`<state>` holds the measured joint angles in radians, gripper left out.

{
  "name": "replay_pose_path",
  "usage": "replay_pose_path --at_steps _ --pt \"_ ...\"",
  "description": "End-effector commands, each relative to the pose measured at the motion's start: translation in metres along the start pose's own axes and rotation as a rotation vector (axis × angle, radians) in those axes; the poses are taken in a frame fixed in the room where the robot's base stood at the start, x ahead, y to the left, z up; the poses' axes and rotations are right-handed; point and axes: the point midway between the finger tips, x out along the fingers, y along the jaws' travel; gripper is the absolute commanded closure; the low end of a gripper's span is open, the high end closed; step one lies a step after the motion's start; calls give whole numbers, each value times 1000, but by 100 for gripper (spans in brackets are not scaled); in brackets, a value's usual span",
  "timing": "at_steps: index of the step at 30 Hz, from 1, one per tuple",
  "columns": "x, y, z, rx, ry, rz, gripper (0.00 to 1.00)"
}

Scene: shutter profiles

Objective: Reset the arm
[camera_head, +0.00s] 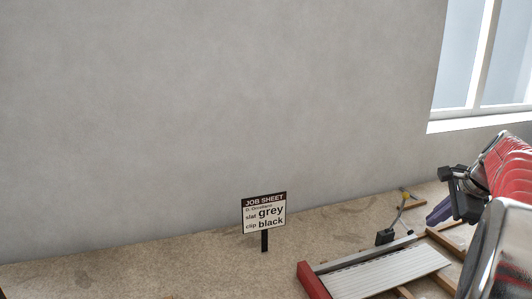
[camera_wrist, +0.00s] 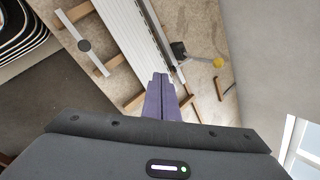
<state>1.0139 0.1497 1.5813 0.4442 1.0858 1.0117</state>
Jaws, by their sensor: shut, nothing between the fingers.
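My gripper (camera_head: 432,219) is at the right of the head view, at the end of my red and chrome arm. Its purple fingers also show in the wrist view (camera_wrist: 160,78), where they are together with nothing between them. They point toward the long edge of a pale ribbed slat panel (camera_head: 392,276), which also shows in the wrist view (camera_wrist: 120,42). I cannot tell the exact height of the fingertips above it.
A job sheet sign (camera_head: 264,213) reads slat grey, clip black. A black block (camera_head: 384,237) and a rod with a yellow knob (camera_wrist: 218,63) stand beside the panel. A red end piece (camera_head: 313,281) and wooden battens (camera_wrist: 78,13) adjoin it. A window (camera_head: 482,60) is at right.

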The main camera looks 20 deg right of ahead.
Motion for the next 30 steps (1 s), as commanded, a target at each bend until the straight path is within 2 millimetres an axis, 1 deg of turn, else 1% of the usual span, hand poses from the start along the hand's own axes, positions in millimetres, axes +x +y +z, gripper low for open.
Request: replay_pose_path --at_steps 1,5,9,15,18,24,30 --pt "2 12 14 -92 6 18 100" --pt "10 43 46 -350 19 65 100" --pt "14 81 84 -643 21 111 100" --pt "17 137 134 -1025 9 161 100" --pt "17 165 156 -1199 -1 178 100" --pt "15 220 193 -1515 -22 193 100" --pt "11 273 223 -1773 -42 184 100"
